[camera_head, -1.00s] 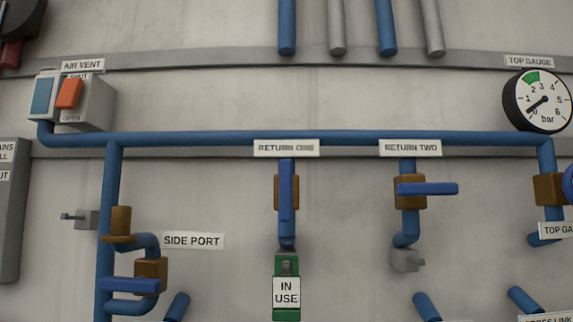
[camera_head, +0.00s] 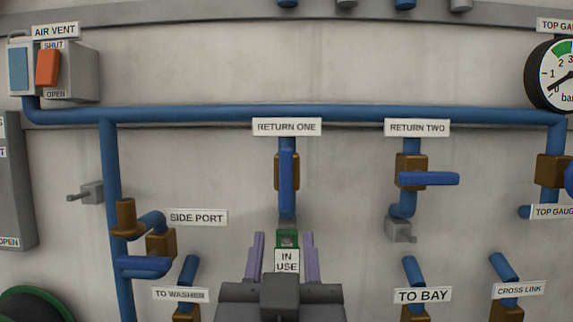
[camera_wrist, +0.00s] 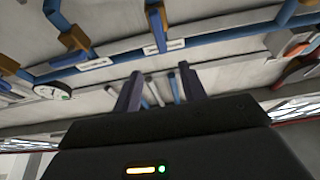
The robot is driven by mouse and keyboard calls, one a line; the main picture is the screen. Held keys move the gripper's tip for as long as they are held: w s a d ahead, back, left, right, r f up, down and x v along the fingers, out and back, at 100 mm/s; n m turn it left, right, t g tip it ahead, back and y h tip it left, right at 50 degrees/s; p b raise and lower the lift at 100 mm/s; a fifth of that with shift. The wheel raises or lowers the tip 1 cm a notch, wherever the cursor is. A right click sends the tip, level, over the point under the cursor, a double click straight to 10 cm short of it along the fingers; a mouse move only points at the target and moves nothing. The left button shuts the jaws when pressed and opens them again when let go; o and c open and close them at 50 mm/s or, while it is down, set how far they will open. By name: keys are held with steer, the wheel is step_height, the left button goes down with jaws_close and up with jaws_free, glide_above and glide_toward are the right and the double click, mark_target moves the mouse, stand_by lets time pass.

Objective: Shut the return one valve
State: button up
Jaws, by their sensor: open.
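The return one valve has a brass body (camera_head: 278,172) and a long blue lever (camera_head: 287,178) that stands vertical, in line with its pipe, under the RETURN ONE label (camera_head: 287,127). A green tag marked IN USE (camera_head: 287,258) hangs below it. My gripper (camera_head: 284,258) is at the bottom centre in the head view, with its two purple fingers apart on either side of the tag in the picture. The fingers sit below the lever in the picture. In the wrist view my gripper (camera_wrist: 160,92) is open with nothing between the fingers.
The return two valve's blue lever (camera_head: 429,179) lies horizontal to the right. The side port valve (camera_head: 145,266) and air vent switch (camera_head: 48,68) are at left. A blue pipe (camera_head: 340,113) runs across above. Bare wall lies between the valves.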

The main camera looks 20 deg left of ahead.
mark_target(286, 177)
steer(key=shift+w, duration=0.2)
steer(key=p+x, duration=0.5)
steer(key=x, duration=1.2)
steer(key=shift+a+p, duration=0.2)
steer(key=shift+p, duration=0.1)
steer(key=shift+c, duration=0.4)
jaws_close()
